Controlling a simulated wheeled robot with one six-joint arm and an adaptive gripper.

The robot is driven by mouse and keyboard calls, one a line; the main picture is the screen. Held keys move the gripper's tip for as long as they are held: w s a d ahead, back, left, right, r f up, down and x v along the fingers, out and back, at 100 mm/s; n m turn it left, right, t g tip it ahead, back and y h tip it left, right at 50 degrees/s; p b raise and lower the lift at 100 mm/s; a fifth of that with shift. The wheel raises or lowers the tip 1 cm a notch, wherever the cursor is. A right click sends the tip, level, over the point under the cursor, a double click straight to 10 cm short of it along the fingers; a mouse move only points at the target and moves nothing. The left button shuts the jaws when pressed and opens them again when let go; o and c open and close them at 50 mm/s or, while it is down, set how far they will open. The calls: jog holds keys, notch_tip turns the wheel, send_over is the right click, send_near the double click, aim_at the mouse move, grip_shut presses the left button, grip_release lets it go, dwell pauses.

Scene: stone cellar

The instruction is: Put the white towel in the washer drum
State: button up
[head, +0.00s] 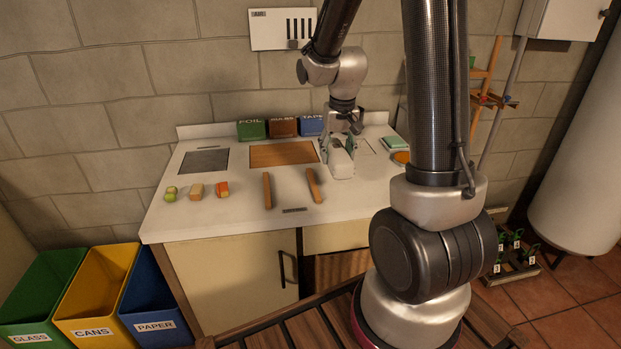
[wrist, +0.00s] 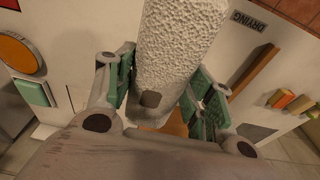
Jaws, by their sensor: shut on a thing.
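A white towel (head: 342,165), rolled with a bumpy surface, is between my gripper's fingers above the right half of the worktop. In the wrist view the towel (wrist: 182,45) stretches away from the gripper (wrist: 163,95). The green finger pads are on either side of it, so my gripper (head: 341,146) is shut on the towel. I cannot tell from these views whether its lower end touches the worktop. I cannot make out a washer drum in either view; my arm hides part of the right side of the worktop and cabinet.
The white worktop (head: 235,215) bears food pieces (head: 196,191), two wooden bars (head: 267,190), a brown board (head: 283,154) and a grey panel (head: 205,160). Labelled boxes (head: 283,127) stand at its back. Recycling bins (head: 95,285) stand left. A slatted wooden surface (head: 290,335) lies in front.

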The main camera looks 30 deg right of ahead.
notch_tip(320, 180, down, 8)
jog(key=shift+f, duration=0.25)
jog(key=shift+f, duration=0.1)
jog(key=o, duration=1.1)
jog(key=shift+o, duration=0.2)
